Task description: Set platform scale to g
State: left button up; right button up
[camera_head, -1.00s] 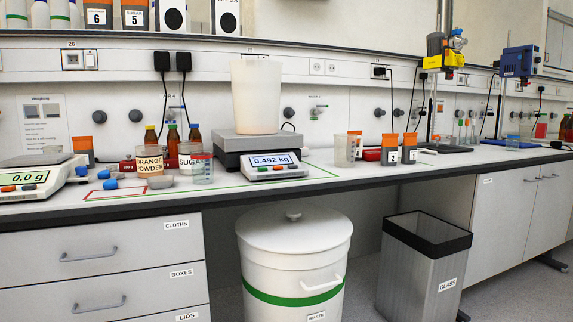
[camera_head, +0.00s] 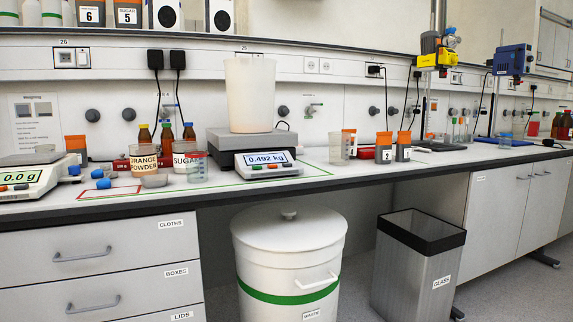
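The platform scale (camera_head: 226,141) stands on the bench in the middle of the head view. Its tilted display (camera_head: 267,158) reads 0.492 kg, with a row of small coloured buttons (camera_head: 270,168) below the readout. A tall whitish bucket (camera_head: 251,95) stands upright on the scale's plate. Neither of my grippers shows in the head view.
Another scale (camera_head: 20,180) at the left reads 0.0 g. An orange powder tub (camera_head: 143,161), a sugar tub (camera_head: 184,160) and a clear beaker (camera_head: 197,170) stand left of the platform scale. A waste bin (camera_head: 290,255) and a glass bin (camera_head: 415,270) stand on the floor below.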

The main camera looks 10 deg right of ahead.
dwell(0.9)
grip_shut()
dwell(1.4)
